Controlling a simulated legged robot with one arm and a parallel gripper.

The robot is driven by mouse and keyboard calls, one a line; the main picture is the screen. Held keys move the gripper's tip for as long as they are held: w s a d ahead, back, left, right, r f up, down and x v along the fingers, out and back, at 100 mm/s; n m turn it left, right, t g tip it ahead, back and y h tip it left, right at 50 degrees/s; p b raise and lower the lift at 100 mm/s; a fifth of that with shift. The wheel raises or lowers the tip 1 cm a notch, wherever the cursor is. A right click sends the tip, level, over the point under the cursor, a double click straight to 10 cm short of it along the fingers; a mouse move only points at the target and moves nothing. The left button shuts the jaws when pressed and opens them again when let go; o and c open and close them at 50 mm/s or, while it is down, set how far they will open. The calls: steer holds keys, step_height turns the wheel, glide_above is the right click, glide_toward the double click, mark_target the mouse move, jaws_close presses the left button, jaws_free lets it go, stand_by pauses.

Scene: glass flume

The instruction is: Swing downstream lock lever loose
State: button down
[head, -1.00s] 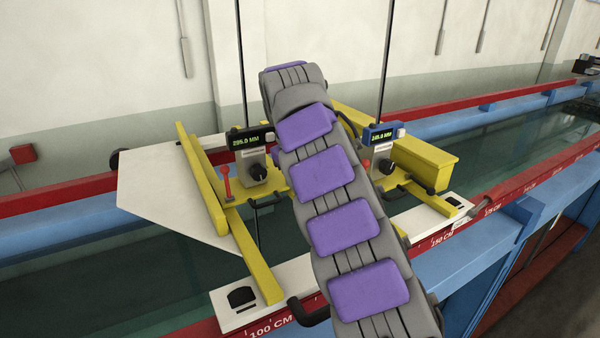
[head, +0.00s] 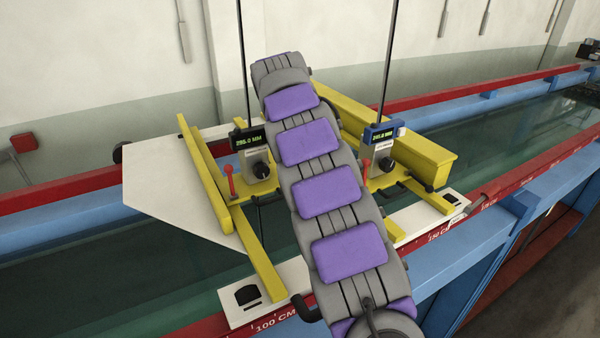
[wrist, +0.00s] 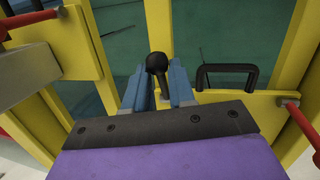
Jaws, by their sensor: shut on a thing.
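My gripper (wrist: 159,88) has its two blue fingers closed around a black ball-ended knob (wrist: 157,62), which looks like the end of a lever; its stem is mostly hidden between the fingers. The knob stands over the yellow carriage frame (wrist: 160,25). In the head view my own arm hides the gripper and the knob. One red lever (head: 230,180) stands upright on the carriage left of my arm, another red lever (head: 366,168) right of it. I cannot tell which part is labelled downstream.
A black loop handle (wrist: 228,75) is close right of the gripper. Red rods show at the wrist view's left (wrist: 28,18) and right (wrist: 302,130). Two gauges with displays (head: 252,138) (head: 383,131) stand on the carriage. The red flume rail (head: 490,200) runs along the near side.

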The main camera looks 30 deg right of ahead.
steer(key=c, duration=0.9)
jaws_free()
steer(key=shift+c, duration=0.2)
steer(key=shift+s+d+f+b, duration=0.1)
steer(key=shift+s+f+b, duration=0.1)
steer(key=shift+b, duration=0.45)
steer(key=shift+s+f+t+b, duration=0.1)
steer(key=shift+f+t+b, duration=0.3)
steer(key=shift+b, duration=0.6)
steer(key=t+b, duration=0.1)
steer(key=b, duration=0.3)
steer(key=f+t+b, duration=0.1)
steer(key=b, duration=0.3)
steer(key=shift+s+f+t, duration=0.1)
steer(key=shift+s+t, duration=0.2)
steer(key=shift+s, duration=0.05)
steer(key=shift+s+t+b, duration=0.15)
steer(key=shift+t+b, duration=0.15)
steer(key=shift+b, duration=0.3)
steer(key=shift+s+f+m+t+b, duration=0.15)
steer(key=shift+f+m+t+b, duration=0.25)
steer(key=shift+t+b, duration=0.65)
